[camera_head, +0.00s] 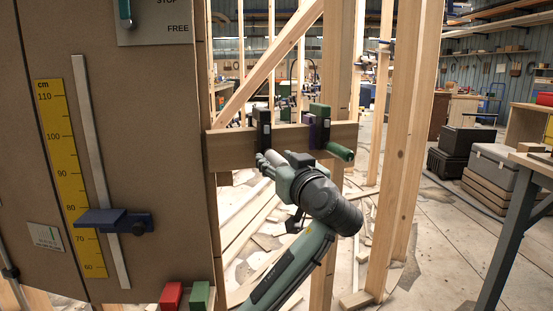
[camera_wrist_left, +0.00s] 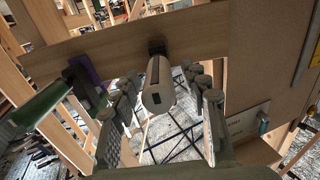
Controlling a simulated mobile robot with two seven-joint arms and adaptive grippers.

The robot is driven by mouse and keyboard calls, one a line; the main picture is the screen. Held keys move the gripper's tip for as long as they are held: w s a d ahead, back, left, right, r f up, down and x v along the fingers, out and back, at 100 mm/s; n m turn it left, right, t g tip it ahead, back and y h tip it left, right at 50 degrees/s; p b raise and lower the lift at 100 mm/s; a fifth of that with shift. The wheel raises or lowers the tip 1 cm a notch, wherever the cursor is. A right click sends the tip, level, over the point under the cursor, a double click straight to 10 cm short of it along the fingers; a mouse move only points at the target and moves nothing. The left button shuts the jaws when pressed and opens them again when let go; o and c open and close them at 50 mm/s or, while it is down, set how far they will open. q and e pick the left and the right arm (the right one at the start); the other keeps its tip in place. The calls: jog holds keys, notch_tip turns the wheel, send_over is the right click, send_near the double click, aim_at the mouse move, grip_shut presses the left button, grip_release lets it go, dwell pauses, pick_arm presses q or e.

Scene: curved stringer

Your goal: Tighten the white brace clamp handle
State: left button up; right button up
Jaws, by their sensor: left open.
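The white brace clamp handle (camera_wrist_left: 158,88) shows in the left wrist view as a pale grip with a dark collar, against a wooden brace (camera_wrist_left: 110,55). My left gripper (camera_wrist_left: 163,98) is open, with fingers on either side of the handle; I cannot tell whether they touch it. A second clamp, purple and dark green (camera_head: 318,128), with a green handle (camera_head: 340,152), sits to the right. My right gripper is not in view.
A brown panel (camera_head: 150,140) with a yellow centimetre scale (camera_head: 68,165) and a blue slider (camera_head: 112,220) stands close on the left. Wooden posts (camera_head: 400,130) rise behind and to the right. Red (camera_head: 171,296) and green (camera_head: 199,295) blocks are at the bottom.

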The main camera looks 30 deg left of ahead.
pick_arm(q)
jog(key=shift+w+a, duration=0.15)
jog(key=shift+a, duration=0.05)
jog(key=shift+c, duration=0.2)
jog(key=c, duration=1)
